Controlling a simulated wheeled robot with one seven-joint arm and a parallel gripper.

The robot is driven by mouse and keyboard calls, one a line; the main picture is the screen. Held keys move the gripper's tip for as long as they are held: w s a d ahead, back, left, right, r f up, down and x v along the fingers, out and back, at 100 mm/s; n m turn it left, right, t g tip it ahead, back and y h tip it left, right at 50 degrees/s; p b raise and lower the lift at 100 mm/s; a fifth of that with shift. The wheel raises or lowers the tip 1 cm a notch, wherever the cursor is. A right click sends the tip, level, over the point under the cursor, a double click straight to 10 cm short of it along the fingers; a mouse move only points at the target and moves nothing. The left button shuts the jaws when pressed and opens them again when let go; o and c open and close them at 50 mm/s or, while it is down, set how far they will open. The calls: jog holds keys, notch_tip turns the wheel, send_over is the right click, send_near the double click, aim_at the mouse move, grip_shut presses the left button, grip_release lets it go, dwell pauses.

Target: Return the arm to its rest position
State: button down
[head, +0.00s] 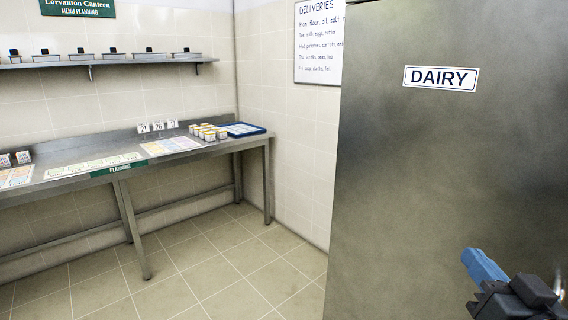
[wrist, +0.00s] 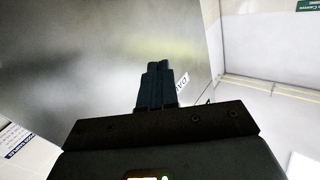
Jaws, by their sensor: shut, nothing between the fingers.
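My gripper (head: 484,266) shows at the bottom right of the head view, with blue fingers and a dark body, in front of the steel DAIRY cabinet (head: 420,160). In the wrist view my gripper (wrist: 158,68) has its two fingers together, with nothing between them. The cabinet's steel face (wrist: 70,60) fills the left of the wrist view, and part of its label (wrist: 182,82) shows beside the fingers. I cannot tell how far the fingers are from the cabinet. The rest of my arm is mostly out of the head view.
A steel table (head: 98,143) stands along the back wall with sheets, several small tubs (head: 207,132) and a blue tray (head: 241,129). A wall shelf (head: 105,62) holds several containers. The tiled floor (head: 215,265) between table and cabinet is clear.

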jog(key=s+a+f+g, duration=0.1)
jog(key=s+a+f, duration=0.3)
jog(key=s+f, duration=0.4)
jog(key=s+a+f+n+g, duration=0.1)
jog(key=s+a+f, duration=0.1)
jog(key=s, duration=1.2)
jog(key=s+a+f+n+g+y, duration=0.1)
jog(key=s+a+n, duration=0.1)
jog(key=s, duration=1.1)
jog(key=shift+s+a+f+g+y, duration=0.3)
jog(key=shift+s+a+f, duration=0.05)
jog(key=shift+a, duration=0.3)
